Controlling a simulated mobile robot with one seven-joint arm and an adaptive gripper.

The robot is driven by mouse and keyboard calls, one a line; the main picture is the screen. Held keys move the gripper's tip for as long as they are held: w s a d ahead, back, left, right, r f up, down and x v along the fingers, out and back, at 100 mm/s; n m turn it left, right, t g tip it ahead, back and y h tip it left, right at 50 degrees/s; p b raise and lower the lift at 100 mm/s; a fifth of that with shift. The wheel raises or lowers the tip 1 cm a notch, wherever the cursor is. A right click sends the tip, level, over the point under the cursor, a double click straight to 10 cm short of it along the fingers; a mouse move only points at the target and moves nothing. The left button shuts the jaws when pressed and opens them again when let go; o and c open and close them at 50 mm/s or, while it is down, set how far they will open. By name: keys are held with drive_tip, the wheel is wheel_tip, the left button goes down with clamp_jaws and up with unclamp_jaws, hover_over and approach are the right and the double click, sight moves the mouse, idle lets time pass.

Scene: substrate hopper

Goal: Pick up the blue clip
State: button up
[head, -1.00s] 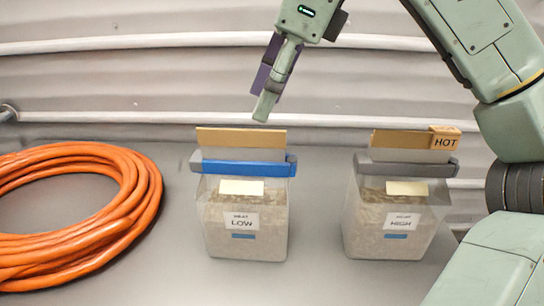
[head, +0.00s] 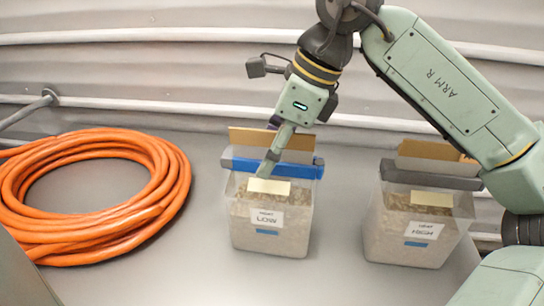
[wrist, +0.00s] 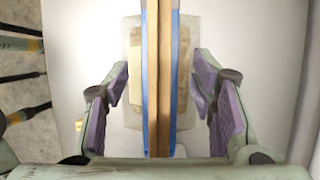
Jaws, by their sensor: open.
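The blue clip (head: 300,171) lies across the top of the clear bag (head: 290,215) labelled LOW, just below a tan board (head: 250,138) that sticks up. In the wrist view the clip (wrist: 176,80) shows as blue edges on both sides of the tan board (wrist: 158,60). My gripper (head: 270,160) points down at the clip, and its near finger hides part of it. In the wrist view my gripper (wrist: 160,95) is open, with one purple-padded finger on each side of the board and clip and a gap on both sides.
A second clear bag (head: 410,230) labelled HIGH stands to the right with a grey clip (head: 430,178), partly behind my arm. A coiled orange hose (head: 165,200) lies at the left. Grey surface is free between hose and LOW bag. A ridged wall stands behind.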

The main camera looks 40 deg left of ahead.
drive_tip(key=shift+c, duration=0.5)
drive_tip(key=c, duration=1.1)
